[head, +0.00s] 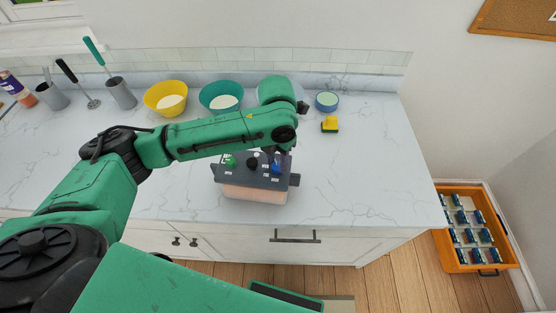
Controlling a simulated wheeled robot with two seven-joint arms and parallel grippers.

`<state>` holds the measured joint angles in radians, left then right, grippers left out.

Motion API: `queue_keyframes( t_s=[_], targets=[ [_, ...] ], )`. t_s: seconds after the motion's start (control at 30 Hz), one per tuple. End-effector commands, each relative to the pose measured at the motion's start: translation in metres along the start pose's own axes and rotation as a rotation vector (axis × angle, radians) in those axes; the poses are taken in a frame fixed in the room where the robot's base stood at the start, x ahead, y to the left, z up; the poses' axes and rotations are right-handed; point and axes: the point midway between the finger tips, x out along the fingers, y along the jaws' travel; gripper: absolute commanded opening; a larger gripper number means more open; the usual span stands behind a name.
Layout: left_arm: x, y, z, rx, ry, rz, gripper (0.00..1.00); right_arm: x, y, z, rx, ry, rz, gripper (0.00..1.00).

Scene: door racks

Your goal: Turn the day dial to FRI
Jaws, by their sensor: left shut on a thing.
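A dark grey panel box (241,176) with a pale pink lower body stands near the counter's front edge. On its top are a green knob (230,161), a black knob (253,161) and a blue knob (276,169), with small white labels around them. The labels are too small to read, so I cannot tell which knob is the day dial or where it points. My left gripper (277,160) reaches down from above at the panel's right side and is shut on the blue knob. The wrist partly hides the panel's back right. My right gripper is not in view.
Behind my left arm stand a yellow bowl (166,98), a teal bowl (221,97) and a small blue bowl (327,101). A yellow sponge (330,124) lies right of them. Grey utensil holders (121,94) stand at the back left. The counter right of the panel is clear.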

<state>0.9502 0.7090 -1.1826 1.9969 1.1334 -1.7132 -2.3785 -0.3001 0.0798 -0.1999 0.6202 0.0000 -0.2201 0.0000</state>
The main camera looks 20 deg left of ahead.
Motion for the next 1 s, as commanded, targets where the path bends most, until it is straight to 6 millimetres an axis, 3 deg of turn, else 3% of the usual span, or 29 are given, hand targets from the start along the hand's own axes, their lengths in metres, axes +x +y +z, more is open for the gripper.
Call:
queue_keyframes(
  t_s=[0.5,1.0],
  targets=[
    [0.0037,0.0019,-0.0033,0.438,0.015,0.001,0.0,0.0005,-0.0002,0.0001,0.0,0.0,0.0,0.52],
    [0.0026,0.0022,-0.0019,0.6,0.01,0.002,0.0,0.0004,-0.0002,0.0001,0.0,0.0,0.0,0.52]
  ],
)
